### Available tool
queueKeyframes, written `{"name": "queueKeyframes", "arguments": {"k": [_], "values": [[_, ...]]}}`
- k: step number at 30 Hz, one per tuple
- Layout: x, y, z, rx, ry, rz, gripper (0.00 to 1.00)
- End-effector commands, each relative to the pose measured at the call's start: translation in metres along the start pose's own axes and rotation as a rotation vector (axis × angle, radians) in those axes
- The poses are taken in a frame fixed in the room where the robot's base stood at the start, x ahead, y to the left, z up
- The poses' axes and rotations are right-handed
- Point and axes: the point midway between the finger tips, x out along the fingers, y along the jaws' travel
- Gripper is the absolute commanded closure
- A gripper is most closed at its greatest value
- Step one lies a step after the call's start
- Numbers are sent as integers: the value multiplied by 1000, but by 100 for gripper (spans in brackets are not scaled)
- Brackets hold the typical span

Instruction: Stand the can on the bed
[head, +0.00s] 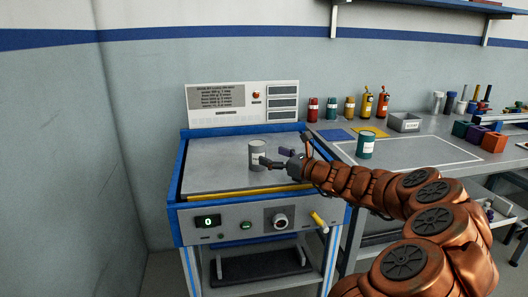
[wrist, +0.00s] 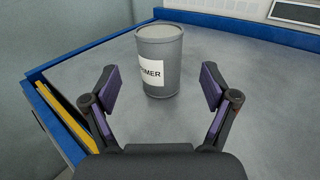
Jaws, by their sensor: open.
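A grey can (head: 257,155) with a white label stands upright on the grey bed (head: 215,175) of the blue-framed machine. My gripper (head: 274,158) is low over the bed, just right of the can. In the wrist view my gripper (wrist: 160,84) is open, its purple-padded fingers apart on either side of the can's line, with a gap to the can on both sides. No finger visibly touches it.
A teal can (head: 366,145) stands on the bench to the right. Several coloured bottles (head: 349,107), a grey bin (head: 404,122) and coloured blocks (head: 494,142) are behind and beyond it. A control panel (head: 243,103) rises behind the bed. The bed's left part is clear.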

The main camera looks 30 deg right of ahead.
Motion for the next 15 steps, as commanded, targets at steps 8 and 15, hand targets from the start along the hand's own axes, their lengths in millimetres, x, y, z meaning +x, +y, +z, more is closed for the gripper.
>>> {"name": "queueKeyframes", "arguments": {"k": [8,15], "values": [[-37,0,1,1,0,-2,15],[-51,0,1,0,1,-1,15]]}}
